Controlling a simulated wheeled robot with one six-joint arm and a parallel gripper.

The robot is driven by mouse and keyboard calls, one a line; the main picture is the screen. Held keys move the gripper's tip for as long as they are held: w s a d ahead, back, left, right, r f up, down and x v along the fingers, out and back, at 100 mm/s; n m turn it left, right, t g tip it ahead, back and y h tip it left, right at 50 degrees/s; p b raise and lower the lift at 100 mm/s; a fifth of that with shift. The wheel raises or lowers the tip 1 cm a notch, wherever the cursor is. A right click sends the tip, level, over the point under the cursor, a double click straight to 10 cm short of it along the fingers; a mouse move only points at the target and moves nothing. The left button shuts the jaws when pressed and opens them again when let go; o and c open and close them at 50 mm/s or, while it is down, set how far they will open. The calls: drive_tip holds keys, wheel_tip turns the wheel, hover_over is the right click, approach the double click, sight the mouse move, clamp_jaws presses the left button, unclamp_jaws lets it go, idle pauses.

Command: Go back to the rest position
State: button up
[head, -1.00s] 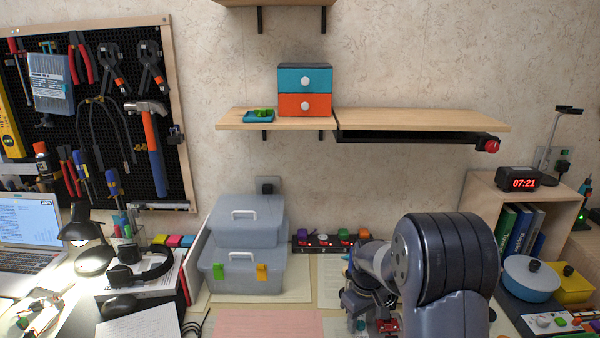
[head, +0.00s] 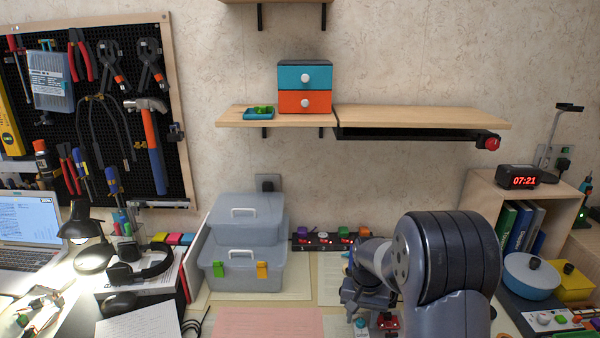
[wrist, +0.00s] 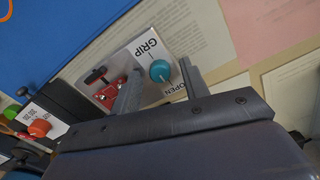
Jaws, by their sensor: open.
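My gripper (wrist: 160,90) is open in the wrist view, its two grey fingers apart with nothing held between them. Beyond the fingers is a light panel (wrist: 143,52) marked GRIP and OPEN, with a teal knob (wrist: 160,70) and a red part (wrist: 109,95). In the head view my arm reaches over the desk at the lower right. The teal knob (head: 361,323) and the red part (head: 388,322) show just below its end. My arm hides part of the desk there.
Grey stacked boxes (head: 242,270) stand left of my arm. A row of coloured knobs (head: 330,240) lies behind it. A shelf (head: 420,118) hangs above. A blue pot (head: 531,278) and a wooden cubby (head: 480,195) are at the right. A pink sheet (head: 268,322) lies in front.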

drive_tip(key=m, duration=0.6)
drive_tip(key=m+b, duration=0.1)
drive_tip(key=m, duration=0.4)
idle(0.3)
drive_tip(key=shift+r, duration=0.1)
idle(0.3)
